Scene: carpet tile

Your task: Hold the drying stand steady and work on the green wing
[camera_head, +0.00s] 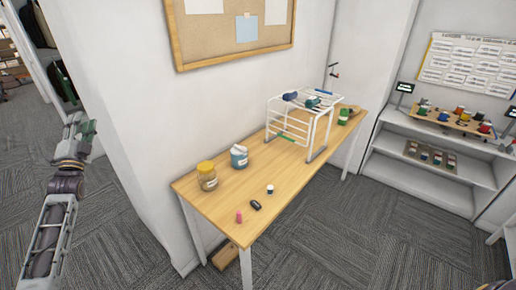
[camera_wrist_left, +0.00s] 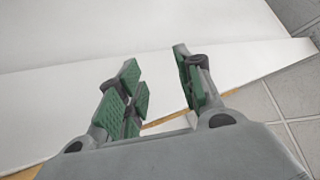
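The drying stand (camera_head: 308,107) is a white wire rack standing upright toward the far end of the wooden table. A thin green bar (camera_head: 286,137) runs low along its left side; it may be the green wing, but it is too small to be sure. Dark blue and teal items (camera_head: 290,96) rest on the stand's top. My left gripper (camera_head: 82,127) is raised at the left of the head view, far from the stand. In the left wrist view its green-padded fingers (camera_wrist_left: 160,92) are apart with nothing between them. My right gripper does not show.
The table (camera_head: 225,200) carries a yellow-lidded jar (camera_head: 207,176), a blue pot (camera_head: 239,157), a pink item (camera_head: 239,217), a black item (camera_head: 255,205) and a green-labelled can (camera_head: 344,116). White shelves (camera_head: 430,165) stand at right. Carpet in front is clear.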

